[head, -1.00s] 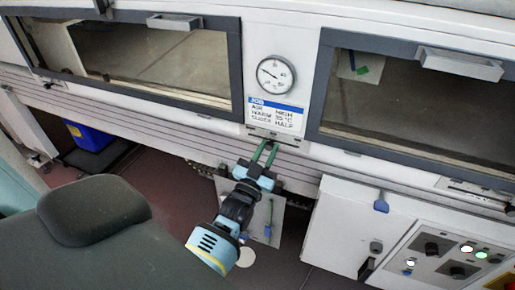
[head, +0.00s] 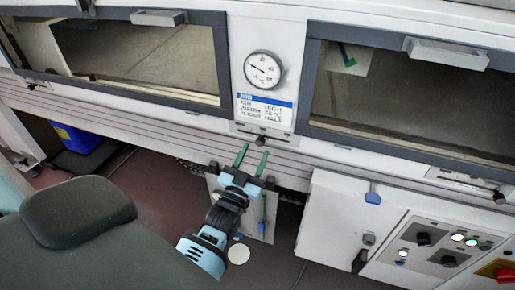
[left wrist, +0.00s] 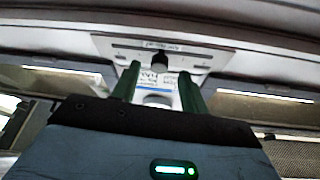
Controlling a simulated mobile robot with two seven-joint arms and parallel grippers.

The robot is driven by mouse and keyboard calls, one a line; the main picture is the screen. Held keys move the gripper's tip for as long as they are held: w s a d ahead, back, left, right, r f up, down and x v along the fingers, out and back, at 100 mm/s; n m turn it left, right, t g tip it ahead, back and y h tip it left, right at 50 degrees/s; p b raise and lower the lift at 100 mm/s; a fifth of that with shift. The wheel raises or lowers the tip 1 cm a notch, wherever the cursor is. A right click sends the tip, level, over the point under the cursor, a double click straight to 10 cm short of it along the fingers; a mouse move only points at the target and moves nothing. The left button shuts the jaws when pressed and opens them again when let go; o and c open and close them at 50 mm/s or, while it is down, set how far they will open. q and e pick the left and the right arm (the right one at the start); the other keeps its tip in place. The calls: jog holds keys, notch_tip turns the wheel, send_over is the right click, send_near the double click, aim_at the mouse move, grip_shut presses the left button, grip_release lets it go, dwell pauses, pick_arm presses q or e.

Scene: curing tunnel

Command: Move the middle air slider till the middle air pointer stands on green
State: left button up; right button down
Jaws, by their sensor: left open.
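The middle air slider is a black knob (head: 261,140) on a light slotted plate (head: 240,128) below the job card. It shows in the left wrist view as a dark knob (left wrist: 158,61) on its plate (left wrist: 125,51). My left gripper (head: 253,152), with green fingers, is open just below and in front of the plate. In the left wrist view the knob appears between and beyond the fingertips (left wrist: 158,72), apart from them. I cannot make out which mark is the middle air pointer.
A round dial (head: 263,69) sits above the job card (head: 264,107). Another slider (head: 498,197) is at far right. A white cabinet (head: 335,220) with a control panel (head: 441,248) stands lower right. A blue bin (head: 82,142) is at left.

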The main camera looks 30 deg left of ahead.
pick_arm(q)
jog(key=v, duration=0.4)
jog(key=shift+s+f, duration=0.1)
jog(key=shift+s, duration=0.2)
pick_arm(e)
jog(key=shift+s+f, duration=0.1)
jog(key=shift+f, duration=0.25)
jog(key=shift+s, duration=0.2)
pick_arm(q)
jog(key=s+d+f+g+h+p, duration=0.1)
jog(key=s+d+f+g, duration=0.2)
jog(key=s, duration=0.7)
jog(key=s+d+f+m+g+h+p, duration=0.1)
jog(key=s+d+f+g, duration=0.3)
jog(key=s, duration=0.7)
jog(key=s+d+f+g+h+p, duration=0.3)
jog(key=s+f+g, duration=0.3)
jog(key=s+f, duration=0.4)
jog(key=shift+s+d+f+m, duration=0.2)
jog(key=shift+s+f+m, duration=0.05)
jog(key=shift+m, duration=0.15)
pick_arm(e)
jog(key=w+r+t, duration=0.1)
jog(key=w+r, duration=0.3)
jog(key=r, duration=0.3)
jog(key=shift+w+d, duration=0.25)
jog(key=shift+d, duration=0.1)
jog(key=shift+w+a, duration=0.1)
jog(key=shift+a, duration=0.05)
dwell(2.1)
